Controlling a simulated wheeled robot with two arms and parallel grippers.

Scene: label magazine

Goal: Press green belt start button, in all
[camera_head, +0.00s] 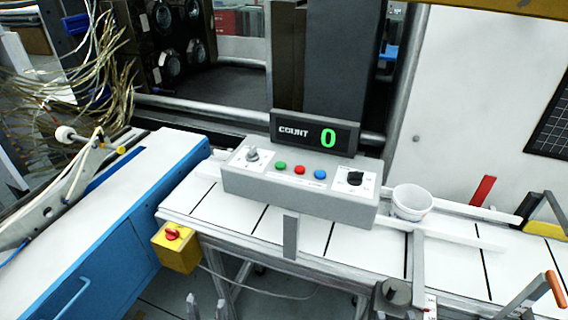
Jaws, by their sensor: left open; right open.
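The green button (281,167) is the leftmost of three small buttons on the sloped top of a grey control box (298,193). A red button (299,170) and a blue button (320,174) are beside it. Neither gripper touches the buttons.
A selector knob (252,154) and a black dial (354,178) flank the buttons. A white cup (411,202) is to the right. A yellow box with a red switch (176,247) hangs at the conveyor's left end.

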